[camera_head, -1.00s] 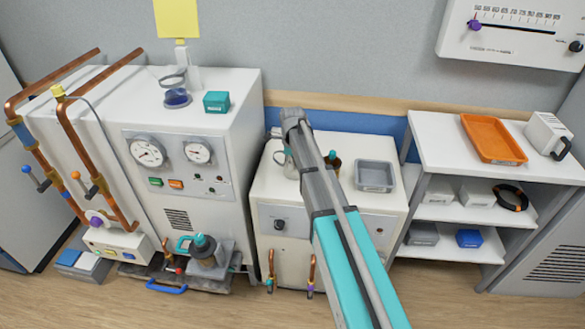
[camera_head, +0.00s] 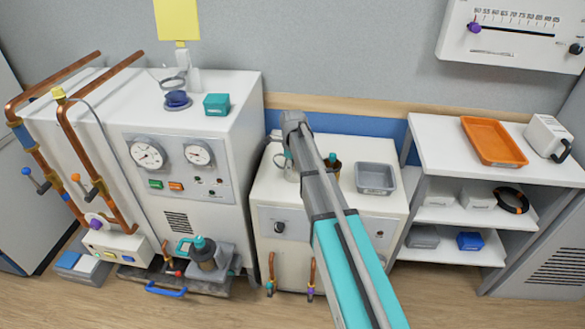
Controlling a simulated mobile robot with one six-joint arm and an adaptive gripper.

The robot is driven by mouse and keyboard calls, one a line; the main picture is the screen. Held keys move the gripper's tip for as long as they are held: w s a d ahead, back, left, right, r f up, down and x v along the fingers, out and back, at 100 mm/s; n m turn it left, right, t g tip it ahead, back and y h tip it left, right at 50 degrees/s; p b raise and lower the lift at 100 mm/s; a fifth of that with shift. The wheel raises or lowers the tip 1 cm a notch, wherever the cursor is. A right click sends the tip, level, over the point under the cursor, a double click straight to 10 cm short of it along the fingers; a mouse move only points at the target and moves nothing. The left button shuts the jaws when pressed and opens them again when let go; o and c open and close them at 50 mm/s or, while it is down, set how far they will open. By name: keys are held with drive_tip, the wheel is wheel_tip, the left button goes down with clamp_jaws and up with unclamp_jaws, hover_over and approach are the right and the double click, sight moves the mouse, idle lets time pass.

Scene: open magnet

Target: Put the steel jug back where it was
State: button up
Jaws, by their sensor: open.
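A silvery vessel (camera_head: 291,171), which looks like the steel jug, stands on the white cabinet (camera_head: 263,190) in the middle, towards its back left. A thin loop, perhaps its handle, shows on its left side. My arm passes in front of its right side and hides part of it. My gripper is not clearly visible; the upper end of my arm is just above the vessel and covers what lies behind. I cannot tell whether anything touches the vessel.
A brown bottle (camera_head: 333,166) and a grey tray (camera_head: 376,178) stand right of my arm on the same cabinet. A taller white machine (camera_head: 230,150) with gauges rises on the left. An orange tray (camera_head: 494,141) lies on the right shelf unit.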

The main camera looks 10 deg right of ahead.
drive_tip(key=shift+r, duration=0.2)
wheel_tip(320, 180, up, 12)
drive_tip(key=p, duration=1.2)
drive_tip(key=shift+w+d, duration=0.2)
drive_tip(key=shift+w, duration=0.1)
drive_tip(key=shift+s, duration=0.1)
idle(0.4)
drive_tip(key=s+d+n, duration=0.1)
drive_tip(key=s+n, duration=2.2)
drive_tip(key=s, duration=0.3)
drive_tip(key=shift+s+d+n+t, duration=0.15)
drive_tip(key=shift+d+n+t, duration=0.15)
drive_tip(key=shift+d+n, duration=0.1)
